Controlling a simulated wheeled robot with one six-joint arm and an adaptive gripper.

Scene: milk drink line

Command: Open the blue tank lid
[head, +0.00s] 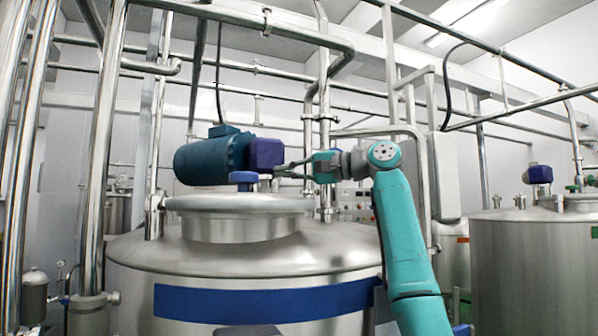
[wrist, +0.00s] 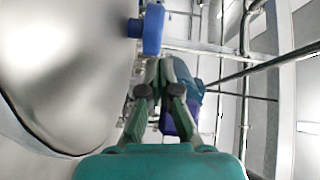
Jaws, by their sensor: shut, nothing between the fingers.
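The steel tank (head: 240,262) with a blue band stands in the middle of the head view. Its round steel lid (head: 240,203) lies flat and closed on the neck. A blue handle (head: 243,179) rises from the lid's top. In the wrist view the lid (wrist: 70,60) fills the left side, with the blue handle (wrist: 152,30) just beyond my fingertips. My gripper (head: 279,171) is shut and empty, pointing left, just right of the handle and above the lid's right side. In the wrist view my gripper (wrist: 165,64) shows a small apparent gap to the handle.
A blue motor with a purple end (head: 215,158) appears behind the handle and close to my fingers in the head view. Vertical steel pipes (head: 325,110) rise behind my gripper. A grey box (head: 446,175) is behind my arm. Another tank (head: 530,265) stands at right.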

